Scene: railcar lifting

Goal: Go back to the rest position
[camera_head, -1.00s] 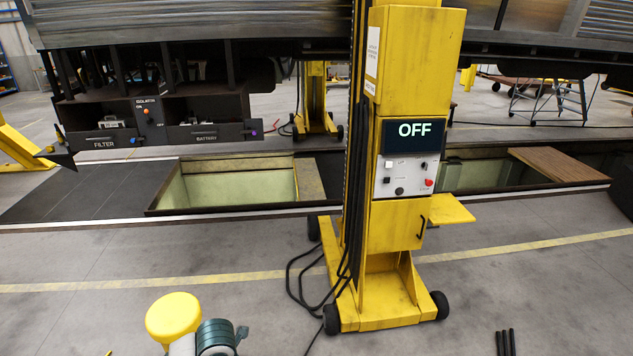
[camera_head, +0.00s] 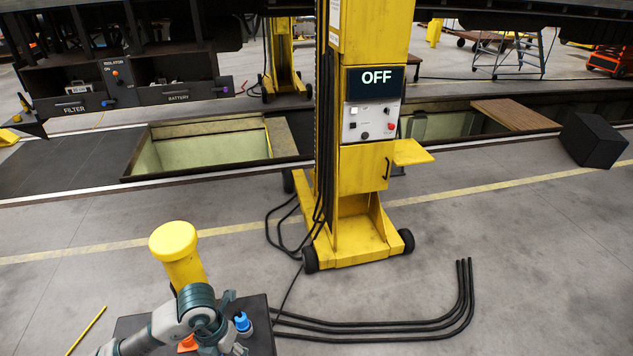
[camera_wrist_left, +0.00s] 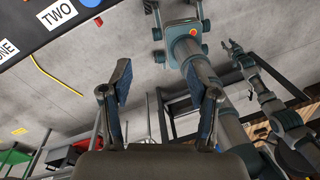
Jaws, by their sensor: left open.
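In the left wrist view my left gripper (camera_wrist_left: 163,100) has its two fingers spread wide, with nothing between them. In the head view my left arm comes in at the lower left, and its fingers cannot be made out there. In the left wrist view my other arm stretches out at the right. Its gripper (camera_wrist_left: 233,50) is small, and its jaw state is unclear. A yellow lifting column (camera_head: 362,170) stands upright ahead, with a screen (camera_head: 376,82) reading OFF and a button panel (camera_head: 371,121) below it.
A dark box (camera_head: 265,335) with a blue knob (camera_head: 242,321) stands beside my left arm, near a yellow-capped post (camera_head: 174,245). Black cables (camera_head: 400,325) lie on the floor. Open pits (camera_head: 200,150) lie under the railcar, and a black block (camera_head: 592,140) stands right.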

